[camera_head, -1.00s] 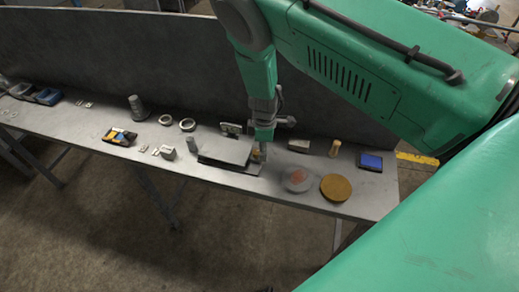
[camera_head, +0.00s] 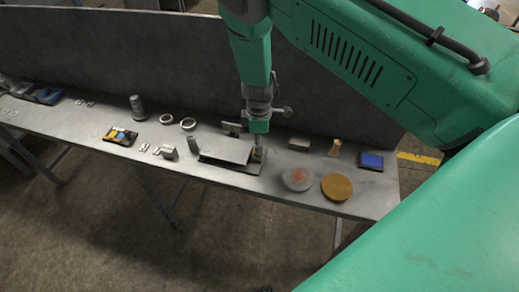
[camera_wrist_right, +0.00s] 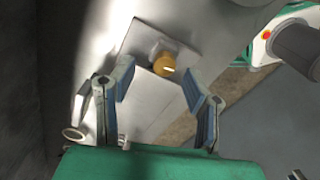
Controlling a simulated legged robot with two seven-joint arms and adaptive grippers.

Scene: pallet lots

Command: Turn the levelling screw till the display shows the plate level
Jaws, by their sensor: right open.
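The levelling plate (camera_head: 226,150) is a flat grey sheet on the bench, seen in the head view. My right gripper (camera_head: 258,152) is above the plate's right end. In the wrist view its two fingers (camera_wrist_right: 157,90) are spread apart, with the knob beyond and between them and nothing held. A small unit (camera_head: 231,128) behind the plate may be the display; its reading is too small to tell. My left gripper is out of view.
On the bench (camera_head: 375,205), a grey disc (camera_head: 297,179) and a brown disc (camera_head: 336,187) lie right of the plate, with a blue-topped box (camera_head: 371,161) beyond. A small cylinder (camera_head: 193,144) stands left of it. A tall panel (camera_head: 90,55) runs along the back.

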